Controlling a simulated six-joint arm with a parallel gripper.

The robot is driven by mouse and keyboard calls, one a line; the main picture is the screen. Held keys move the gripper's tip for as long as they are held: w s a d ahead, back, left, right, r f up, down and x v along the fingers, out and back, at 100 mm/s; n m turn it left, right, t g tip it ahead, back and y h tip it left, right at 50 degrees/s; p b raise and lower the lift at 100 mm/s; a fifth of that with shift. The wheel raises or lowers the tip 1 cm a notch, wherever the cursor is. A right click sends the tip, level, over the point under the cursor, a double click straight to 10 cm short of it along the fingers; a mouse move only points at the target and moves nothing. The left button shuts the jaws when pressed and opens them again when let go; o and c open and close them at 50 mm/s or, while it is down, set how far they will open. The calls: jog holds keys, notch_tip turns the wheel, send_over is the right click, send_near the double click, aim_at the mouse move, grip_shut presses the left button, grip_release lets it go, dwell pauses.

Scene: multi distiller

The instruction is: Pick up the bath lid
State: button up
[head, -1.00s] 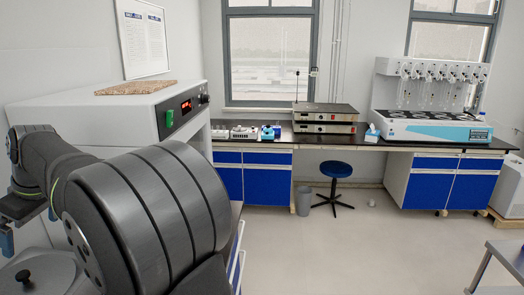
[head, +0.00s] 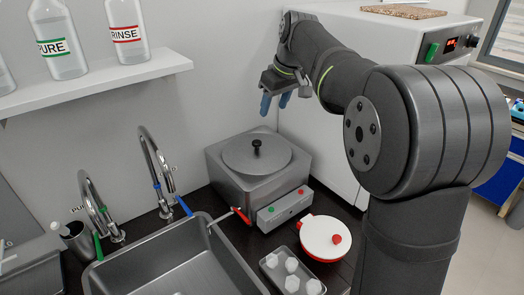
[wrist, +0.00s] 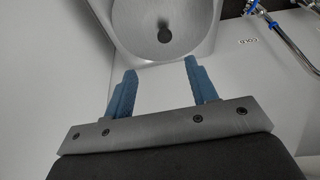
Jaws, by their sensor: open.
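The bath lid (head: 254,158) is a round grey metal disc with a black knob (head: 257,148) in its middle. It rests on top of the square metal bath (head: 230,187). In the wrist view the lid (wrist: 135,32) is at the top of the picture with its knob beyond my fingertips. My gripper (head: 274,103) has blue fingers and is open and empty. It is above the lid, apart from it. The open gripper also shows in the wrist view (wrist: 158,78), with nothing between the fingers.
A sink (head: 180,262) with curved taps is at front left. A white-and-red lidded dish (head: 325,237) and a tray with several white pieces (head: 292,272) stand in front of the bath. A white oven-like box (head: 345,70) is close behind my arm. A bottle shelf (head: 100,84) is upper left.

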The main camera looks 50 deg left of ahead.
aim_at(257, 141)
jog(key=a+r+n+h, duration=0.2)
jog(key=a+r, duration=0.1)
jog(key=a, duration=0.2)
jog(key=f, duration=0.5)
jog(key=a+f, duration=0.1)
jog(key=f, duration=0.5)
jog(key=s+a+f, duration=0.1)
jog(key=f, duration=0.5)
jog(key=shift+f, duration=0.15)
grip_shut()
